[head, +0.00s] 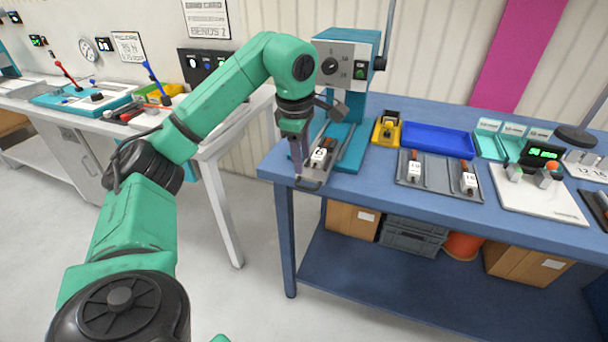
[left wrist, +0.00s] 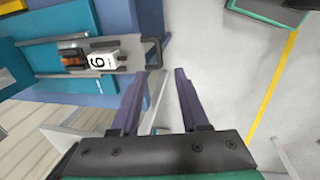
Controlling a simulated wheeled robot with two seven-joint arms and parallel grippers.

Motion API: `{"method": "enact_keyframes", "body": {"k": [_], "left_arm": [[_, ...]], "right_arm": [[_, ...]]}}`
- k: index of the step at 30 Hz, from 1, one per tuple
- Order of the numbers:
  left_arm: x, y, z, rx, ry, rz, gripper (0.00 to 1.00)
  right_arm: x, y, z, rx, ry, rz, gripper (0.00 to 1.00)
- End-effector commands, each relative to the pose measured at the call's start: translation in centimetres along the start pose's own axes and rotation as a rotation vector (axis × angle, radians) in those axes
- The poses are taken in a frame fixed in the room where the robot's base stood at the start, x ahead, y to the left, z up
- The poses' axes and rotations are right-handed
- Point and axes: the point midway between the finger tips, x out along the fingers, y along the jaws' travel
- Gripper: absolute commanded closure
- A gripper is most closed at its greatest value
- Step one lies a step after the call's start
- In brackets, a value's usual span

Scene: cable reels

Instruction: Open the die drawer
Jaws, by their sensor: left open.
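The die drawer (head: 328,147) is a grey tray low in the base of the teal press (head: 352,100), at the blue bench's left end. It carries a white numbered die block, also seen in the left wrist view (left wrist: 103,61). Its dark bar handle (left wrist: 153,53) faces the bench's front edge. The drawer's front part shows beyond the teal base; how far it is drawn out is hard to tell. My left gripper (left wrist: 161,75) is open and empty, fingers pointing at the handle end. The handle lies just ahead of the fingertips, nearer the left finger in the wrist view.
On the blue bench (head: 400,205) stand a yellow holder (head: 387,130), a blue tray (head: 437,138), grey trays with more numbered blocks (head: 413,172) and a white panel (head: 540,195). Boxes lie below. A white bench (head: 200,140) stands left. The floor in front is clear.

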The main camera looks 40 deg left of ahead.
Motion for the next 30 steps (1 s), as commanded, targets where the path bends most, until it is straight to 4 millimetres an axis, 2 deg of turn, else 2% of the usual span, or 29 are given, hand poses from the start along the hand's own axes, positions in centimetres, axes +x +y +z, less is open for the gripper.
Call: {"method": "enact_keyframes", "body": {"k": [1, 3, 4, 6, 25, 26, 28, 29, 30], "left_arm": [[-1.6, 0.2, 0.1, 0.000, -0.004, 0.006, 0.55], [-3.3, 0.1, 0.1, 0.000, -0.003, 0.004, 0.55], [-4.4, 0.2, 0.0, 0.000, -0.001, 0.003, 0.55], [-5.5, 0.2, 0.0, -0.001, 0.001, 0.003, 0.55], [-5.6, 0.0, 0.1, 0.001, -0.002, 0.000, 0.55], [-5.5, 0.0, 0.4, 0.005, -0.009, 0.002, 0.55], [-4.8, 0.1, 2.3, 0.031, -0.058, 0.013, 0.55], [-4.4, 0.1, 3.7, 0.047, -0.096, 0.020, 0.55], [-3.7, -0.1, 6.2, 0.071, -0.169, 0.032, 0.55]], "right_arm": [[-0.2, 0.0, 0.0, 0.000, 0.000, 0.000, 1.00], [-0.4, 0.0, 0.0, 0.000, 0.000, 0.000, 1.00], [-1.4, 0.0, -0.1, 0.000, -0.001, 0.000, 1.00], [-2.1, 0.0, -0.2, 0.000, -0.001, 0.000, 1.00], [-2.1, 0.0, -0.2, 0.000, 0.001, 0.000, 1.00], [-2.0, 0.0, -0.2, 0.000, 0.001, 0.000, 1.00], [-2.0, 0.0, -0.3, 0.000, 0.001, 0.000, 1.00], [-2.0, 0.0, -0.3, 0.000, 0.002, 0.000, 1.00], [-2.0, 0.0, -0.3, 0.000, 0.002, 0.000, 1.00]]}}
